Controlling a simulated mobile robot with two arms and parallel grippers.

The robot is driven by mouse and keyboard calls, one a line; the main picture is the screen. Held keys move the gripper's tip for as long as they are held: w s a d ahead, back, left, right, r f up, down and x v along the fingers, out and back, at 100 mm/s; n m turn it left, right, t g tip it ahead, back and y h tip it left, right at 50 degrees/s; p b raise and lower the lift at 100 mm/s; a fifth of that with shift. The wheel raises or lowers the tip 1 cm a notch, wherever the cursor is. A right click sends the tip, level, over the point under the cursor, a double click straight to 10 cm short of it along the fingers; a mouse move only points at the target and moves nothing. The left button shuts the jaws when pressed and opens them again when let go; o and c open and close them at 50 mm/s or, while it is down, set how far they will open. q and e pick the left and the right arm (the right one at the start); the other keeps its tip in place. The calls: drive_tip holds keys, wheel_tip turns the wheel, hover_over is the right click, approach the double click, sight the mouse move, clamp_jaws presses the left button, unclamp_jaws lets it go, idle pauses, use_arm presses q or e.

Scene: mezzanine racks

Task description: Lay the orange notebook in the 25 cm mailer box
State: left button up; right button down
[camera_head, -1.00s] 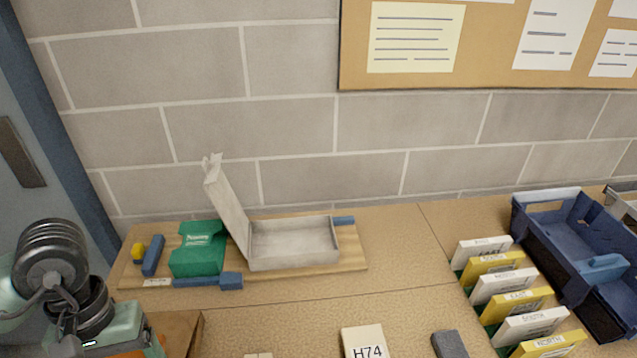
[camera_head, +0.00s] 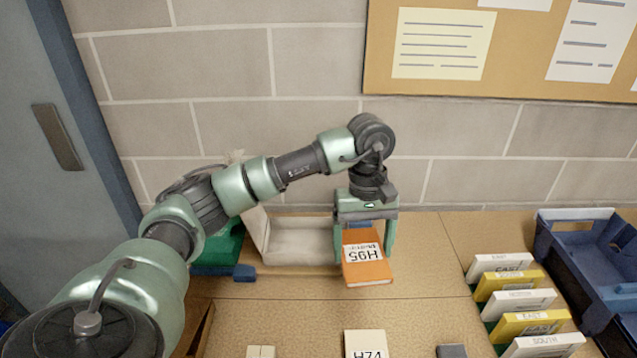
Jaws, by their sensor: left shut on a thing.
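My left gripper (camera_head: 366,226) is shut on the orange notebook (camera_head: 368,272), which has a white label reading H95. It holds the notebook tilted, in front of the right end of the open mailer box (camera_head: 295,242). My right gripper does not show.
A green box (camera_head: 218,252) and a blue block (camera_head: 245,272) stand left of the mailer box. Labelled white and yellow dividers (camera_head: 520,301) and a blue bin (camera_head: 585,255) are at the right. A block marked H74 (camera_head: 365,343) lies at the front. The table's middle is clear.

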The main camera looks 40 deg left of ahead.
sight(359, 233)
use_arm(q)
drive_tip(key=w+a+n, duration=0.3)
drive_tip(key=w+a, duration=0.1)
drive_tip(key=shift+w+r, duration=0.1)
drive_tip(key=shift+r, duration=0.15)
drive_tip(key=w+a+f+n+t, duration=0.1)
drive_tip(key=w+a+n, duration=0.2)
drive_tip(key=a+n, duration=0.55)
drive_tip(key=w+a+f+n+t, duration=0.15)
drive_tip(key=a+n, duration=0.35)
drive_tip(key=a, duration=0.7)
drive_tip(key=shift+w+d+f+b, duration=0.15)
drive_tip(key=shift+f+b, duration=1.85)
drive_tip(key=shift+f, duration=1.05)
drive_tip(key=shift+w+f+b, duration=0.1)
drive_tip(key=shift+f+b, duration=1.9)
drive_tip(key=shift+f, duration=1.05)
drive_tip(key=shift+w+d+f+b, duration=0.15)
drive_tip(key=shift+f+b, duration=1.85)
drive_tip(key=shift+f, duration=1.05)
drive_tip(key=shift+a, duration=0.1)
drive_tip(key=o, duration=1.4)
drive_tip(key=shift+o, duration=0.2)
drive_tip(key=shift+r, duration=0.1)
wheel_tip(359, 233, up, 8)
drive_tip(key=shift+s+a+f+b, duration=0.25)
drive_tip(key=shift+s+a+b, duration=0.15)
drive_tip(key=shift+a+b, duration=0.05)
